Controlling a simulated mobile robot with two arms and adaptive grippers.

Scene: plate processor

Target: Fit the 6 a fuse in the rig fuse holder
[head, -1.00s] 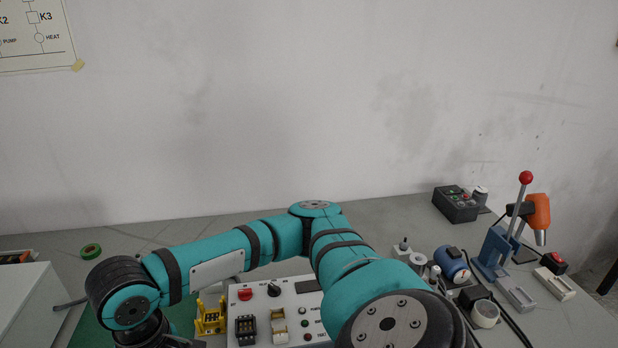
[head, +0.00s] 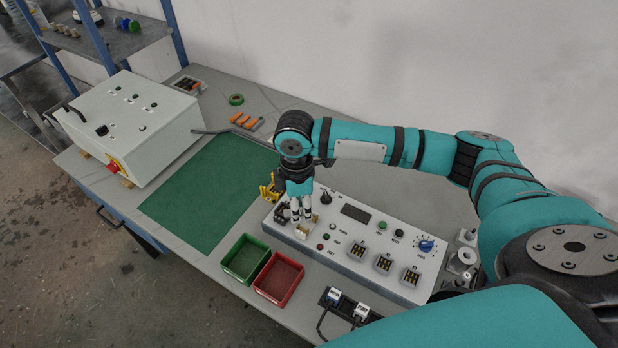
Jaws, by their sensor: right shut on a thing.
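The rig (head: 345,240) is a light grey control box with a display, knobs and sockets. Its cream fuse holder (head: 307,230) is near the left end of the top face. My right gripper (head: 301,214) points down right over the holder, its fingertips at or just above it. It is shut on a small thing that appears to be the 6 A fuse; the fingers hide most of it. I cannot tell whether the fuse touches the holder's clips. My left gripper is not in view.
A yellow stand (head: 270,188) and a black part (head: 282,213) are close to the gripper. Green (head: 245,259) and red (head: 279,278) bins stand in front of the rig. The green mat (head: 205,192) is bare. A grey cabinet (head: 133,125) stands at the left.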

